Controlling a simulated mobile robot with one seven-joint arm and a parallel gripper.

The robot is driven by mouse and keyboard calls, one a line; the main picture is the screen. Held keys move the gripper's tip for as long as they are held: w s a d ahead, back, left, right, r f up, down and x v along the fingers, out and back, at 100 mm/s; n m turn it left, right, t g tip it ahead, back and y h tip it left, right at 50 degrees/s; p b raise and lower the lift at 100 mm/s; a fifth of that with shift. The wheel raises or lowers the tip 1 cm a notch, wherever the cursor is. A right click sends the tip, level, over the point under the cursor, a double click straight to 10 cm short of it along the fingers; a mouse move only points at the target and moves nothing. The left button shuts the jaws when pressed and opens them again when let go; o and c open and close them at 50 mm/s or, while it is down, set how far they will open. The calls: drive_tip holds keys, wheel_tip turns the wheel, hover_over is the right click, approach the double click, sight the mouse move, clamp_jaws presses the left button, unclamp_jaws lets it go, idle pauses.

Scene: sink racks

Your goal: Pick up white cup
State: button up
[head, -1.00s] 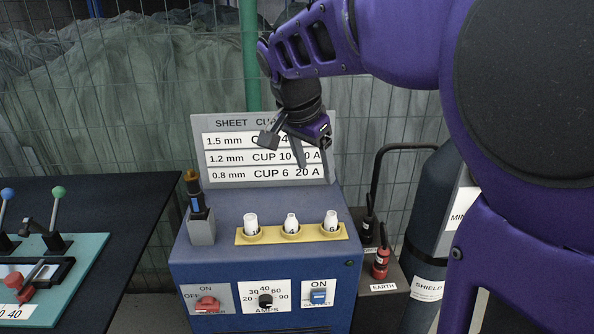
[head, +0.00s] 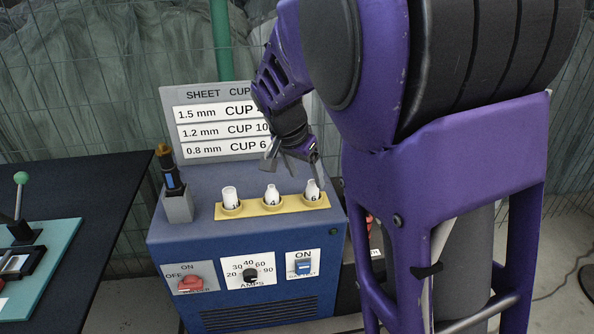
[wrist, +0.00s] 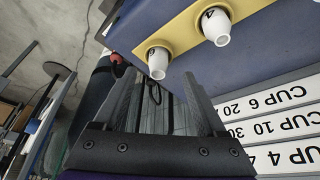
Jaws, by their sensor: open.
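Three white cups stand in a row in a yellow holder (head: 250,210) on top of a blue machine: the left cup (head: 230,194), the middle cup (head: 271,192) and the right cup (head: 312,190). My gripper (head: 304,175) is open and empty, just above and behind the right cup in the head view. In the wrist view, one cup (wrist: 157,64) sits just beyond the fingertips of my gripper (wrist: 161,76), roughly between them. I cannot tell whether a finger touches the nearer cup.
A sign (head: 215,122) listing cup sizes stands behind the cups. A dark torch in a grey stand (head: 178,205) is left of the holder. A red knob (head: 190,285), an amps dial and a blue switch are on the machine's front. A dark table (head: 100,200) lies left.

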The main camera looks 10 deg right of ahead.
sight(311, 184)
drive_tip(key=b+x, duration=0.1)
drive_tip(key=x, duration=0.4)
drive_tip(key=shift+d, duration=0.2)
clamp_jaws()
